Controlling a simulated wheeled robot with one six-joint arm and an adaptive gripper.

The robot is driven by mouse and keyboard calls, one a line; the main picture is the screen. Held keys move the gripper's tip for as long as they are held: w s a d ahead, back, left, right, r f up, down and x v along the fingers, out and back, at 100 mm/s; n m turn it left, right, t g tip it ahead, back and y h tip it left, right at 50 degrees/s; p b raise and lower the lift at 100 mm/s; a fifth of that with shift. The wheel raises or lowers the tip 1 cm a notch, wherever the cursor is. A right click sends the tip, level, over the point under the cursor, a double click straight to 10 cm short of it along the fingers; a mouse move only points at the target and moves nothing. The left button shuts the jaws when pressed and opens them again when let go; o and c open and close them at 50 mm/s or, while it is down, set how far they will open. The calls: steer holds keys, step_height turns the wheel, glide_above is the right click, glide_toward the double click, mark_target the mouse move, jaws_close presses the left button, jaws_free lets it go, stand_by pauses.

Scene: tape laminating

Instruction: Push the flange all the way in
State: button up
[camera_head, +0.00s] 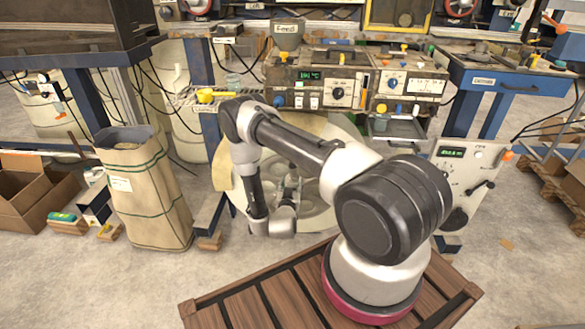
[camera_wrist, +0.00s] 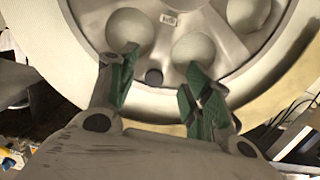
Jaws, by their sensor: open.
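The flange (camera_wrist: 257,75) is a large, pale grey disc with round recesses and a dark round spot near its lower middle. It fills the upper part of the wrist view. In the head view the flange (camera_head: 316,218) is partly hidden behind my arm, on the front of the machine. My gripper (camera_wrist: 160,72) is open in front of the flange, its green-padded fingers apart with nothing between them. In the head view my gripper (camera_head: 288,190) is small and close to the disc's face. Whether the fingers touch the disc, I cannot tell. A pale tan band (camera_wrist: 262,103) curves around the flange's lower edge.
A control panel (camera_head: 335,85) with knobs and a display is above the flange. A grey unit (camera_head: 468,165) with a dark handle stands at the right. A tall paper sack (camera_head: 148,190) stands at the left. Open floor (camera_head: 90,285) lies at the lower left.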

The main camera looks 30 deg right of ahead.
steer(key=w+d+r+t, duration=0.1)
steer(key=w+d+r, duration=0.2)
steer(key=w, duration=0.3)
steer(key=shift+w+d+r+t+h, duration=0.15)
steer(key=shift+w+d+t+h, duration=0.2)
steer(key=shift+d, duration=0.3)
